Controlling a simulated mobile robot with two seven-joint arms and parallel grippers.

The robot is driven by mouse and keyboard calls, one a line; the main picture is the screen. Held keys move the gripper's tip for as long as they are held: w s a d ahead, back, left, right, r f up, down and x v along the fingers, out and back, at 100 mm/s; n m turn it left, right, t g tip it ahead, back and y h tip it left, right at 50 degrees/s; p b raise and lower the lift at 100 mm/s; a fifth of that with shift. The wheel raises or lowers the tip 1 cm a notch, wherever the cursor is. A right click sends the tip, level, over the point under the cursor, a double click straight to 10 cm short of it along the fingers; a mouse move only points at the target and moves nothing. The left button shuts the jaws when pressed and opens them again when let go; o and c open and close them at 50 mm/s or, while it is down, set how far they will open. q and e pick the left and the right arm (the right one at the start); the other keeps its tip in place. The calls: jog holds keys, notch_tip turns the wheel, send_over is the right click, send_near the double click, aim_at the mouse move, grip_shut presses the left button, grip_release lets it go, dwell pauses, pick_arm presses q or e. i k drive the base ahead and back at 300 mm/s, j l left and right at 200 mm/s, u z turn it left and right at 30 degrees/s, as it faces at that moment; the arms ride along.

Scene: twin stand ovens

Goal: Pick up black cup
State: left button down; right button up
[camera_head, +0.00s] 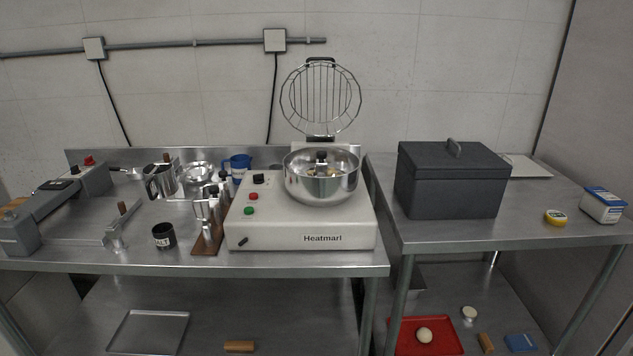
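A small black cup (163,242) with a white label reading "ALT" stands upright on the left steel table (300,258), near its front edge. Its top is open and it stands apart from the things around it. Neither of my grippers shows in the head view, so I cannot see whether they are open or shut.
Right of the cup is a wooden utensil stand (207,243), then a white Heatmari machine (300,226) with a steel bowl (322,188). A metal jug (160,182) and blue cup (238,165) stand behind. A grey device (50,205) is at left. Bare table lies before the cup.

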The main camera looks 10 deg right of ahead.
aim_at(165, 236)
jog(key=i+u, duration=0.1)
jog(key=i, duration=0.55)
jog(key=i+l+u, duration=0.1)
jog(key=i, duration=0.5)
